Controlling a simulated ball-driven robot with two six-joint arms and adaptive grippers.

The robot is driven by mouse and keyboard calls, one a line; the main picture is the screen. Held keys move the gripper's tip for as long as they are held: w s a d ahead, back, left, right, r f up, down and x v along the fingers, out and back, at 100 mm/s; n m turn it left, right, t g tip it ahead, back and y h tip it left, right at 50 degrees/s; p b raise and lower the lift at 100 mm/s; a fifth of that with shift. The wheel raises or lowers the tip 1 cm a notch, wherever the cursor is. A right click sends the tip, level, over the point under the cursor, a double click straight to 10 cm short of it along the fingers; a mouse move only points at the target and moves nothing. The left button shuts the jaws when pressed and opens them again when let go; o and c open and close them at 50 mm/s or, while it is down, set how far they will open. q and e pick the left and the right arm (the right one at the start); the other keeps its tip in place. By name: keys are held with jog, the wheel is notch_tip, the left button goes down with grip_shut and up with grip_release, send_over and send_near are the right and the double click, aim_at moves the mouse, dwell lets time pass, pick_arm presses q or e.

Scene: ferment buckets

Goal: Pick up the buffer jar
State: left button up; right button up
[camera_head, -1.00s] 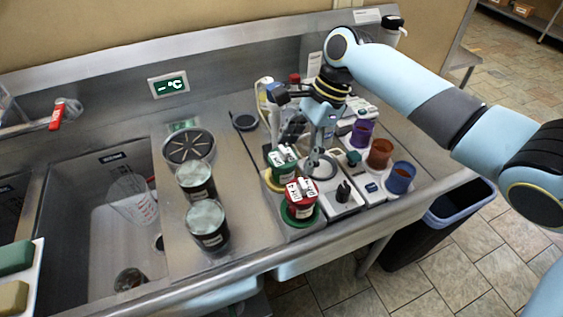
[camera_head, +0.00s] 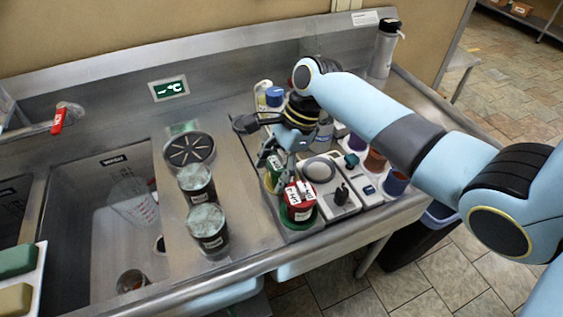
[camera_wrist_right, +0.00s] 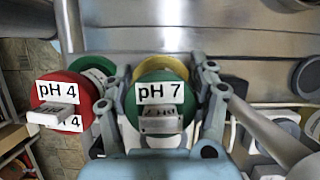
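A green-lidded jar labelled pH 7 (camera_wrist_right: 160,97) is centred between the fingers of my right gripper (camera_wrist_right: 162,80) in the right wrist view. The fingers stand apart on either side of it; I cannot tell whether they touch it. In the head view my right gripper (camera_head: 283,155) is low over this green jar (camera_head: 272,178) and partly hides it. A red-lidded jar labelled pH 4 (camera_head: 299,200) stands just in front, on a green ring; it also shows left of the gripper in the wrist view (camera_wrist_right: 62,92). My left gripper is not in view.
Two dark jars with pale lids (camera_head: 207,228) stand left of the jars, by the sink basin (camera_head: 95,215). A small meter (camera_head: 338,190) and coloured cups (camera_head: 395,182) are close on the right. A tall bottle (camera_head: 384,50) stands at the back.

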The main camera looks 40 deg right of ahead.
jog(key=c, duration=0.7)
jog(key=shift+r, duration=0.15)
